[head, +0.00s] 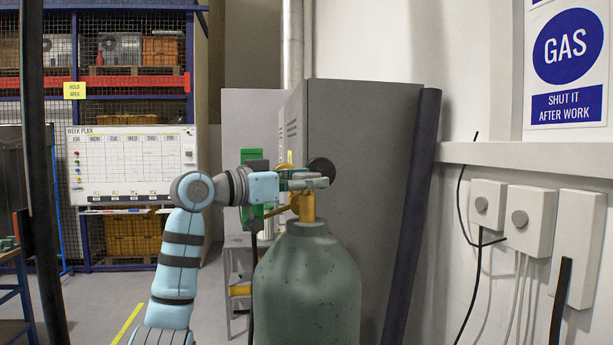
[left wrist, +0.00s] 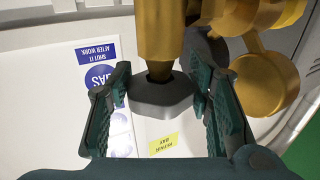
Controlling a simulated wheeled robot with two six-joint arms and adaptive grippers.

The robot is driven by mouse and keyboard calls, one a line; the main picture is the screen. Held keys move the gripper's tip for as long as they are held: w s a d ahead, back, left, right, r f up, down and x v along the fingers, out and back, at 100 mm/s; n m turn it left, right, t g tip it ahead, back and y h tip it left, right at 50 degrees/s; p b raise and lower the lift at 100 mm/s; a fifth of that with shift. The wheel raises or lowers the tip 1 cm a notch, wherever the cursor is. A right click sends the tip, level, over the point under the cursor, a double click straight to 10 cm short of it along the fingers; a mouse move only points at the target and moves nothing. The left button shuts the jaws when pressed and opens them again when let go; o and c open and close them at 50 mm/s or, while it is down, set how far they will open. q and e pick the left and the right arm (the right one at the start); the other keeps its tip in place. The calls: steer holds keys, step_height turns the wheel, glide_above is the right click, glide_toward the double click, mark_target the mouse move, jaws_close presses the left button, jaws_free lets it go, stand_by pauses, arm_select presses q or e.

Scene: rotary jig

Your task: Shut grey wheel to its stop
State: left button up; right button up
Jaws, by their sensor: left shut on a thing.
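The grey wheel (head: 321,168) is a dark round handwheel at the brass valve (head: 307,207) on top of a green gas cylinder (head: 307,285). My left gripper (head: 315,182) comes in from the left at wheel height, shut on the wheel. In the left wrist view the wheel (left wrist: 160,97) sits between the two dark green fingers, with the brass valve stem (left wrist: 158,45) running into its middle. The fingers hide part of its rim. How far the wheel is turned cannot be told. My right gripper is not in view.
A tall grey cabinet (head: 375,200) stands close behind the cylinder. The wall at right carries a GAS sign (head: 568,65) and switch boxes (head: 530,220) with hanging cables. A whiteboard (head: 130,165) and caged shelves stand at left. Some floor is free at left.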

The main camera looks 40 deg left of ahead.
arm_select(q)
steer(key=m+h+p, duration=0.1)
steer(key=h, duration=0.1)
steer(key=m+g+h+p, duration=0.1)
steer(key=p, duration=0.1)
steer(key=m+g+h+p, duration=0.1)
steer(key=h+p, duration=0.1)
steer(key=shift+r+m+h, duration=0.3)
steer(key=shift+r, duration=0.05)
steer(key=shift+f+m+g+h+p, duration=0.2)
steer(key=shift+m+g+h+p, duration=0.6)
steer(key=shift+h+p, duration=0.1)
steer(key=o, duration=1.2)
steer(key=shift+w+f, duration=0.1)
steer(key=shift+c, duration=0.2)
steer(key=shift+a, duration=0.1)
steer(key=v, duration=0.7)
steer(key=shift+s+a, duration=0.15)
steer(key=shift+s, duration=0.1)
steer(key=shift+c, duration=0.2)
